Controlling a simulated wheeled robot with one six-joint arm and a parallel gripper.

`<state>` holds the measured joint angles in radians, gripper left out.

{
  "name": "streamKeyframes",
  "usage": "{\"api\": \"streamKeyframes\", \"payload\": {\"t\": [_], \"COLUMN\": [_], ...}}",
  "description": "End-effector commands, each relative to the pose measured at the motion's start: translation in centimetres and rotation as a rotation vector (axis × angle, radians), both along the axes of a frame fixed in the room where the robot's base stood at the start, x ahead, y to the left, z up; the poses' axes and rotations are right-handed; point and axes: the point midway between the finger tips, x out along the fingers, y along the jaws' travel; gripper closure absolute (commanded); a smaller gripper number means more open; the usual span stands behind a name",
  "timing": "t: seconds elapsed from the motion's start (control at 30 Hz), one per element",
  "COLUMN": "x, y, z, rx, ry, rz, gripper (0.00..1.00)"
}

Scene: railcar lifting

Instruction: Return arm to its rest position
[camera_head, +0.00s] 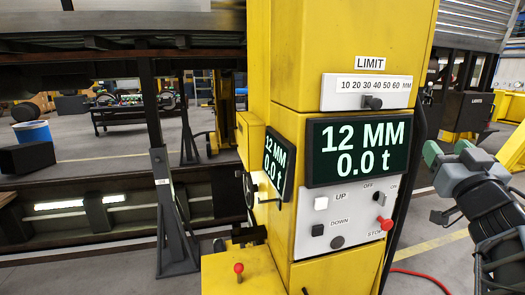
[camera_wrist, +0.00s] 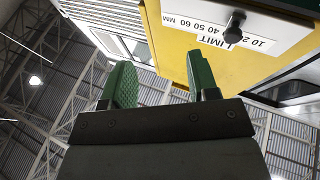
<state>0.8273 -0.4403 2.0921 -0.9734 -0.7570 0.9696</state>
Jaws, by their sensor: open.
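My gripper (camera_head: 447,150) is at the right of the head view, beside the yellow lifting column (camera_head: 350,60) and apart from its control panel. In the wrist view its two green fingers (camera_wrist: 160,72) stand apart with nothing between them, so it is open and empty. My arm comes in from the right edge. The column's display (camera_head: 360,150) reads 12 MM and 0.0 t. Below it are the UP button (camera_head: 321,203), the DOWN button (camera_head: 317,230) and the red STOP button (camera_head: 385,224). The LIMIT slider (camera_head: 373,102) also shows in the wrist view (camera_wrist: 234,27).
A grey support stand (camera_head: 172,220) is left of the column, near the railcar's underside (camera_head: 120,50). A red-knobbed lever (camera_head: 238,268) rises from the column's base. A red hose (camera_head: 425,274) lies on the floor. A dark cabinet marked LIMITS (camera_head: 467,112) stands behind my gripper.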

Motion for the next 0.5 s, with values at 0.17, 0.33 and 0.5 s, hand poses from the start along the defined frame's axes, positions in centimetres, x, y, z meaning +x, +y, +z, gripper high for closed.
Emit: {"api": "streamKeyframes", "payload": {"t": [0.17,0.33,0.5], "x": [-1.2,-2.4,-4.6], "y": [-5.3,-3.4,4.9], "z": [-7.1,-17.2,-26.7], "rx": [0.11,0.251,0.339], "ry": [0.246,0.668,1.154], "rz": [-0.394,-0.515,-0.363], "gripper": [0.46,0.46,0.46]}}
